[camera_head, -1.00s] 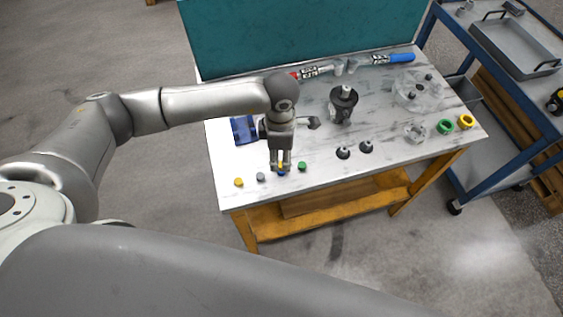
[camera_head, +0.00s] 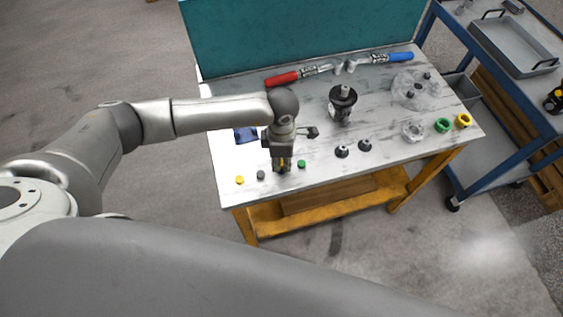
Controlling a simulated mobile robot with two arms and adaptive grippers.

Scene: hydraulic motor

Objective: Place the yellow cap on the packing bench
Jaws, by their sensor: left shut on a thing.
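My left gripper (camera_head: 282,169) points down over the front part of the packing bench (camera_head: 315,172), between a grey cap (camera_head: 261,175) and a green cap (camera_head: 301,164). It is shut on a small yellow thing, seemingly the yellow cap (camera_head: 281,161), mostly hidden by the fingers. I cannot tell whether the held cap touches the bench top. Another yellow cap (camera_head: 239,180) lies at the bench's front left. My right gripper is not in view.
Two dark fittings (camera_head: 342,152) stand right of the gripper. A dark motor part (camera_head: 342,104), red-handled (camera_head: 283,79) and blue-handled tools (camera_head: 400,57), a clear disc (camera_head: 408,92), and green (camera_head: 443,125) and yellow rings (camera_head: 463,120) are farther off. A blue cart (camera_head: 545,120) stands right.

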